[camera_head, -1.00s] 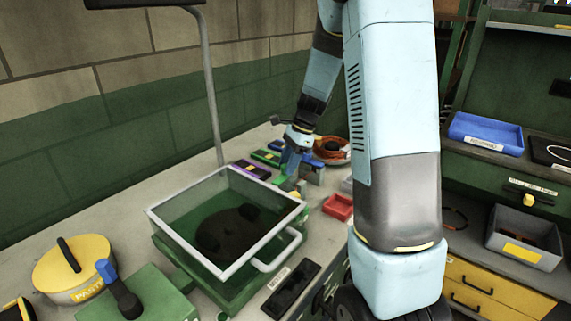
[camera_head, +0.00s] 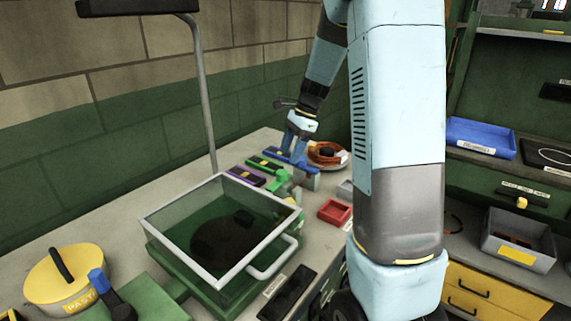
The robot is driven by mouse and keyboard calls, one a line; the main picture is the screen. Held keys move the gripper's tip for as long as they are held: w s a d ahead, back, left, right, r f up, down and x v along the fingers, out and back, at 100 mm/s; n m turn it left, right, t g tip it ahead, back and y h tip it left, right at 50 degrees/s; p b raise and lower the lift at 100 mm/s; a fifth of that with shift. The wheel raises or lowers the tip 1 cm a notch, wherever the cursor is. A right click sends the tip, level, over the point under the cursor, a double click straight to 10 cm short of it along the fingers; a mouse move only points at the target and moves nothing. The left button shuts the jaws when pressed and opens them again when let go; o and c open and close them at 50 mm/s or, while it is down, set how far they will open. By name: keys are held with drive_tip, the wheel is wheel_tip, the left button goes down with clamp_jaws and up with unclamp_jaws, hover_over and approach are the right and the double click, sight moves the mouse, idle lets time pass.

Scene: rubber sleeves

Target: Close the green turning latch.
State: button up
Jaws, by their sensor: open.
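A small green piece (camera_head: 284,178), which looks like the turning latch, sits on the bench just behind the glass-lidded box. It is small in the picture, and I cannot tell which way its handle is turned. My gripper (camera_head: 294,157) points down with its blue fingers above and behind the green piece, near a grey block (camera_head: 309,180). It is open, and I see nothing held between the fingers. The fingers partly overlap the coloured bars behind them, so contact there cannot be told.
The green box with the clear, grey-framed lid (camera_head: 220,235) stands in front. Purple (camera_head: 247,177), green (camera_head: 263,163) and blue (camera_head: 279,154) bars lie to the left. An orange dish (camera_head: 327,154) and a red tray (camera_head: 335,212) are to the right. A yellow pot (camera_head: 62,283) stands front left.

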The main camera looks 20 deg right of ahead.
drive_tip(key=v, duration=0.7)
drive_tip(key=shift+s, duration=0.1)
